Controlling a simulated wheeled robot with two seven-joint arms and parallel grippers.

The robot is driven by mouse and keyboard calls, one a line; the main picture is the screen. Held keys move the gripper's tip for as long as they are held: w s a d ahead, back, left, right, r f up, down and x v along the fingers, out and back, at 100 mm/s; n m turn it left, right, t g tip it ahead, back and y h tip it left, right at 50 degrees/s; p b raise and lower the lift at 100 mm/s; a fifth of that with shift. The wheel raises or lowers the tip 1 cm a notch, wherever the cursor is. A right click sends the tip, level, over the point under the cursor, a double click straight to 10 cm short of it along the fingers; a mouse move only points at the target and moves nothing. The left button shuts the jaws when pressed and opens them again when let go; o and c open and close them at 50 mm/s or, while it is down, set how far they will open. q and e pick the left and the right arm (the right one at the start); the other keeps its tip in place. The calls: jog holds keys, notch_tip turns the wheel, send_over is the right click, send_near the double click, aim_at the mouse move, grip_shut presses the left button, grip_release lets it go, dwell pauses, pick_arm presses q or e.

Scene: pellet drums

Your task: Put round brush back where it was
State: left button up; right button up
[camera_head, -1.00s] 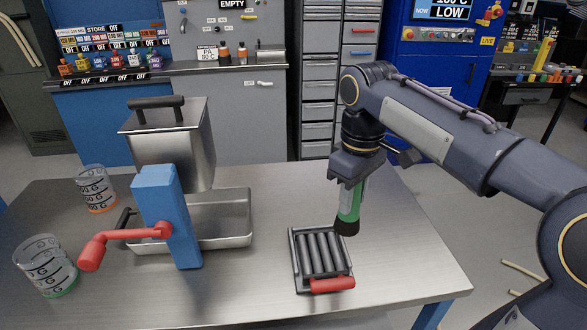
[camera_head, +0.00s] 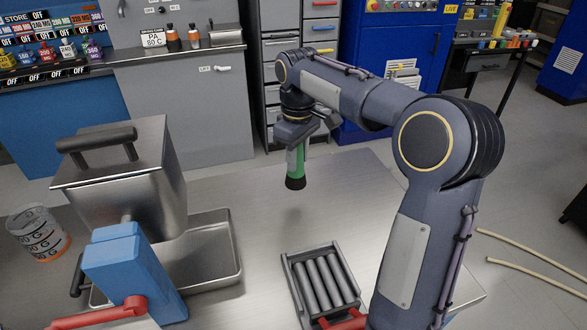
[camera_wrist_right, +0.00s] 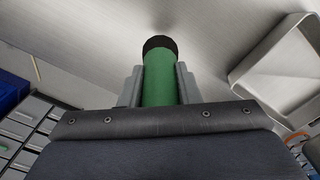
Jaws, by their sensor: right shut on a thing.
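The round brush (camera_head: 295,165) has a green handle and a black end. My right gripper (camera_head: 294,148) is shut on its green part and holds it upright, black end down, above the far part of the steel table (camera_head: 345,195). In the right wrist view the brush (camera_wrist_right: 160,82) sits between the two grey fingers, its black end pointing away from the gripper. I cannot tell for sure how far the black end is above the table. My left gripper is not in view.
A roller tray (camera_head: 322,285) with a red handle lies at the front. A steel hopper (camera_head: 125,185) with a blue stand and red crank is at left, by a metal pan (camera_head: 235,262). A clear measuring cup (camera_head: 38,235) stands far left. The table's far right is clear.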

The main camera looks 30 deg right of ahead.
jog(key=shift+w+d+f, duration=0.2)
jog(key=shift+w+f, duration=0.4)
jog(key=shift+f, duration=0.7)
jog(key=shift+w+d+f, duration=0.25)
jog(key=shift+w+f, duration=0.3)
jog(key=shift+f, duration=0.75)
jog(key=shift+w+d+f, duration=0.2)
jog(key=shift+w+f, duration=0.4)
jog(key=shift+f, duration=0.7)
jog(key=shift+f, duration=0.15)
jog(key=o, duration=1)
jog(key=shift+c, duration=0.2)
